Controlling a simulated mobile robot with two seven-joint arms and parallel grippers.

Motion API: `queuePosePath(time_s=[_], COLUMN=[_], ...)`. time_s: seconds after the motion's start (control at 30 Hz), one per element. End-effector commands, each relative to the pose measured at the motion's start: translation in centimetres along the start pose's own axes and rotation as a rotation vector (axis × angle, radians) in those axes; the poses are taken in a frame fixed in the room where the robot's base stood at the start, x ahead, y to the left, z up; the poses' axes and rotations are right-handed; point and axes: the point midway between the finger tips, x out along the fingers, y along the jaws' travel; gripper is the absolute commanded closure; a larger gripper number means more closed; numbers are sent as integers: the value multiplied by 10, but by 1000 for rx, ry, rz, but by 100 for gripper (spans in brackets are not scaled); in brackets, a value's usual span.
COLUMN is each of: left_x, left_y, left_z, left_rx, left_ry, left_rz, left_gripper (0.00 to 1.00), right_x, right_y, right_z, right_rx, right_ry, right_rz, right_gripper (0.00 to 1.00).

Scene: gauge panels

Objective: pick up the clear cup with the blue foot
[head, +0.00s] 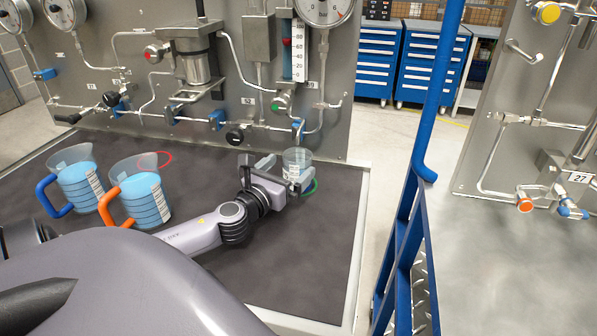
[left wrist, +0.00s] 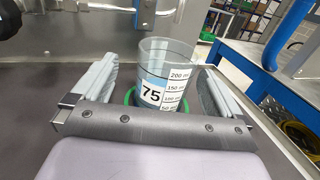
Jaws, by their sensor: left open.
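A clear cup (head: 297,161) with volume marks stands upright on the dark table mat, near its right edge. In the left wrist view the cup (left wrist: 166,72) bears a "75" label. In the left wrist view the fingers of the gripper (left wrist: 155,80) stand apart, with a gap visible at each side of the cup.
A green ring (head: 310,187) lies around the cup's base. A blue-handled jug (head: 77,184) and an orange-handled jug (head: 145,198) hold blue liquid at the left. A red ring (head: 168,155) lies behind them. A piped gauge panel (head: 335,135) stands close behind; a blue railing (head: 420,160) is right.

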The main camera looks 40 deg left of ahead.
Motion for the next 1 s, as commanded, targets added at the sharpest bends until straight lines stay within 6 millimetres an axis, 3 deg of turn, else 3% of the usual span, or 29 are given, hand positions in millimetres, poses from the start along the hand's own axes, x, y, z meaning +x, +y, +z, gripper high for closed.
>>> queuePosePath(time_s=[0.5, 0.87, 1.0], left_x=[47, 53, 53], left_y=[-7, -8, -7], left_z=[-5, -6, -6], left_rx=[-2, -1, -1], left_ry=[-1, 0, 0], left_rz=[2, 0, 0], left_gripper=[0, 0, 42], right_x=[-3, -3, -3], right_y=[0, 0, 0], right_z=[-4, -4, -4], right_rx=[0, 0, 0], right_ry=[-1, -1, 0], right_rz=[0, 0, 0], right_gripper=[32, 32, 32])
